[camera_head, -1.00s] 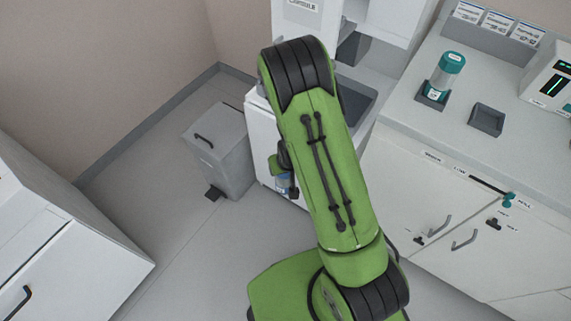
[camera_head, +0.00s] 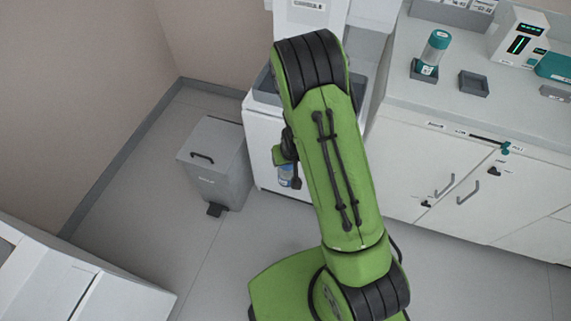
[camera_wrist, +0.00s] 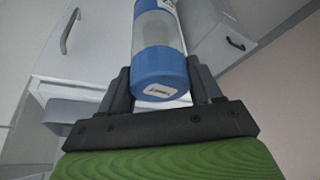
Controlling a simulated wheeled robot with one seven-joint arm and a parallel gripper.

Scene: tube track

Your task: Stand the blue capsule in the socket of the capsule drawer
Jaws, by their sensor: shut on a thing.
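The blue capsule (camera_wrist: 160,72) is a clear cylinder with a blue end cap carrying a small white label. In the wrist view it sits between the two dark fingers of my gripper (camera_wrist: 162,88), which is shut on it. In the head view a bit of the capsule (camera_head: 286,175) shows beside my green arm, in front of the white cabinet and above floor level. My gripper is mostly hidden there behind my arm. I cannot make out the socket of the capsule drawer in either view.
A teal-capped capsule (camera_head: 432,52) stands in a dark holder on the right counter (camera_head: 400,85). An empty dark socket block (camera_head: 474,83) is next to it. A grey bin (camera_head: 215,165) stands on the floor at left. Open floor (camera_head: 215,260) lies between the bin and the left cabinet.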

